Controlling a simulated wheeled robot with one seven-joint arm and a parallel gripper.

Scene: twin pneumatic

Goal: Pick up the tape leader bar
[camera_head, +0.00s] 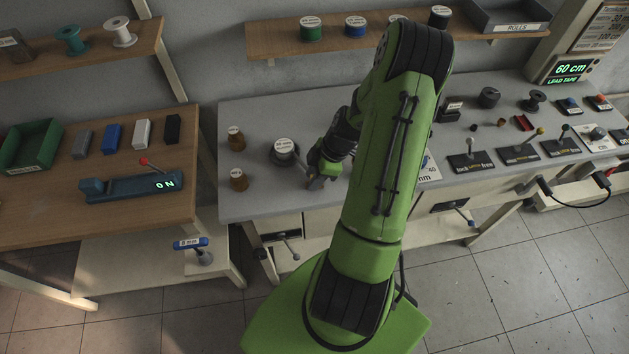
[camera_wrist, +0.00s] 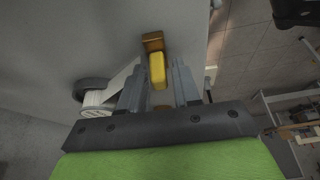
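In the wrist view a small yellow bar (camera_wrist: 158,72) with a brown-orange block (camera_wrist: 152,41) at its far end sits between the fingers of my gripper (camera_wrist: 159,72). It appears to be the tape leader bar. The fingers look open, one on each side of the bar, with a narrow gap at both sides. The bar is not clearly visible there, hidden by my gripper and arm.
Two small brown spools (camera_head: 237,180) stand left of the roll on the grey bench (camera_head: 255,115). A wooden table (camera_head: 60,215) at left holds a blue device (camera_head: 130,186) and a green bin (camera_head: 30,147). Lever units (camera_head: 470,160) stand on the bench at right.

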